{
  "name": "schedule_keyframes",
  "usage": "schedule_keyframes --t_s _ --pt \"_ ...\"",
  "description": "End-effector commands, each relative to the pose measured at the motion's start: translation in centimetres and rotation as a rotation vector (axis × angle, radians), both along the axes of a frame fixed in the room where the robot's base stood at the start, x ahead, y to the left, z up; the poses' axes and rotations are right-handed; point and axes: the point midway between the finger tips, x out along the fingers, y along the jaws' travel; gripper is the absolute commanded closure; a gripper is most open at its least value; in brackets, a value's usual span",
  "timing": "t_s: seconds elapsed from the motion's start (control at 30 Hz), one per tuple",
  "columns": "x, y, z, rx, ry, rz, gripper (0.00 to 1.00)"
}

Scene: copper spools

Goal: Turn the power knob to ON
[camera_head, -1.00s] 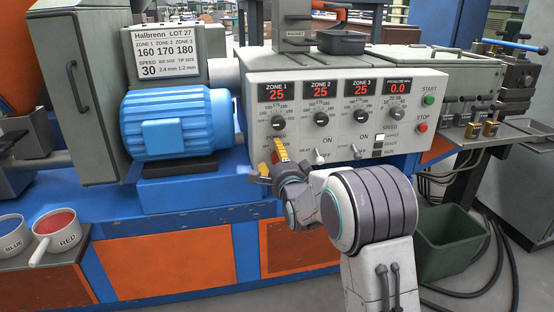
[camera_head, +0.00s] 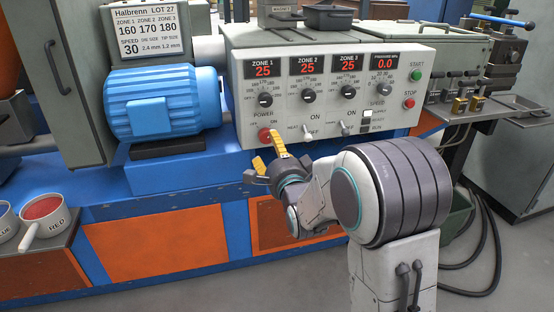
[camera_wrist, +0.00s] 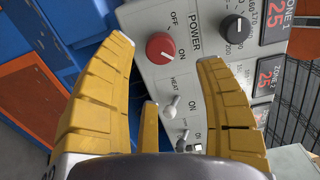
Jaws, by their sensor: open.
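The red power knob (camera_head: 265,134) is at the lower left of the light grey control panel (camera_head: 330,118), under the POWER label with OFF on its left and ON on its right. In the wrist view the knob (camera_wrist: 161,47) shows fully, beyond the fingertips and between their lines. I cannot tell which mark its pointer faces. My gripper (camera_head: 267,151) has yellow fingers spread wide, just below the knob in the head view. In the wrist view my gripper (camera_wrist: 165,50) is open and empty, with no finger visibly touching the knob.
Black zone knobs (camera_head: 265,99) sit above POWER. The HEAT toggle (camera_head: 308,132) and another toggle (camera_head: 346,127) are to the right, with green START (camera_head: 416,75) and red STOP (camera_head: 409,103) buttons farther right. A blue motor (camera_head: 163,104) stands left of the panel.

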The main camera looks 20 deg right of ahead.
Motion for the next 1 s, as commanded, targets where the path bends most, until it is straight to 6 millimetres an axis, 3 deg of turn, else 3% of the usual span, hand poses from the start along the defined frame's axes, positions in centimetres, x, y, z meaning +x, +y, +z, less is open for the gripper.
schedule_keyframes --t_s 0.33,0.8,1.0 --pt "-3.1 0.0 0.0 0.000 -0.001 0.001 0.35" --pt "-3.4 0.0 0.1 -0.001 0.000 0.001 0.35" --pt "-3.9 0.0 2.1 -0.054 0.040 0.002 0.35"
